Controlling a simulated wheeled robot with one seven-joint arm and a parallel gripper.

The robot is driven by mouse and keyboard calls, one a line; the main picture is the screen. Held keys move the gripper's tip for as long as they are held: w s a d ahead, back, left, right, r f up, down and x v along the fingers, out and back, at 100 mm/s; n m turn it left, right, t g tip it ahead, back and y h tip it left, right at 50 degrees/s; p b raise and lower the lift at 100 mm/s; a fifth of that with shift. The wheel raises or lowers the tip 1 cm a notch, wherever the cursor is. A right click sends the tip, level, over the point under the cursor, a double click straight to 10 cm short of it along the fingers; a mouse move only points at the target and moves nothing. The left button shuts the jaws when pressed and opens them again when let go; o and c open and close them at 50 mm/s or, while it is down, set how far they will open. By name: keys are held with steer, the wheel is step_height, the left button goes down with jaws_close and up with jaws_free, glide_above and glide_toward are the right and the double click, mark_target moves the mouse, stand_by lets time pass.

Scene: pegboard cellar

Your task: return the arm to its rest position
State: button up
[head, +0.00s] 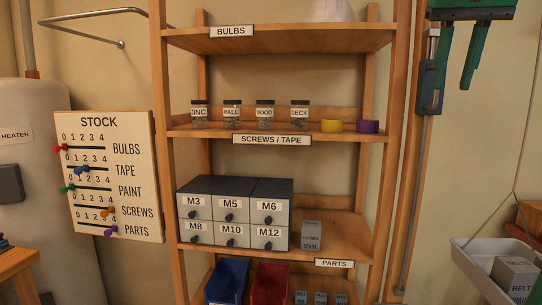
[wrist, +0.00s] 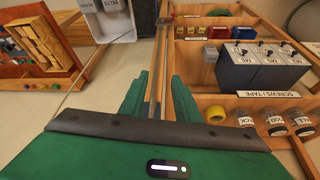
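My gripper (head: 458,78) hangs at the upper right of the head view, pointing down, in front of the wall to the right of the shelf. It is green with a dark bar across its base. In the wrist view, its two green fingers (wrist: 160,100) stand apart with a gap between them. Nothing is held in the gap; the shelf's side post shows behind it. The rest of my arm is mostly out of view.
The wooden shelf (head: 400,140) stands left of my gripper, with jars, a yellow tape roll (head: 331,126), a purple roll (head: 368,126) and drawers (head: 235,213). A grey-white bin (head: 470,262) holding a box is at the lower right. A stock board (head: 112,175) hangs left.

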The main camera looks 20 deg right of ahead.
steer(key=a+f+g+y, duration=0.1)
steer(key=a+f, duration=0.1)
steer(key=f, duration=1)
steer(key=a+f+y, duration=0.2)
steer(key=f, duration=1)
steer(key=s+a+f+g, duration=0.1)
steer(key=s+f, duration=0.5)
steer(key=f, duration=0.6)
steer(key=s+a+f+g, duration=0.1)
steer(key=s+a+f, duration=0.3)
steer(key=f, duration=0.8)
steer(key=shift+s+a+f+n+g, duration=0.3)
steer(key=shift+s+a+f+n, duration=0.1)
steer(key=shift+s, duration=0.6)
steer(key=shift+w+d+f, duration=0.1)
steer(key=shift+w+f, duration=0.1)
steer(key=shift+w, duration=0.4)
steer(key=shift+s, duration=0.1)
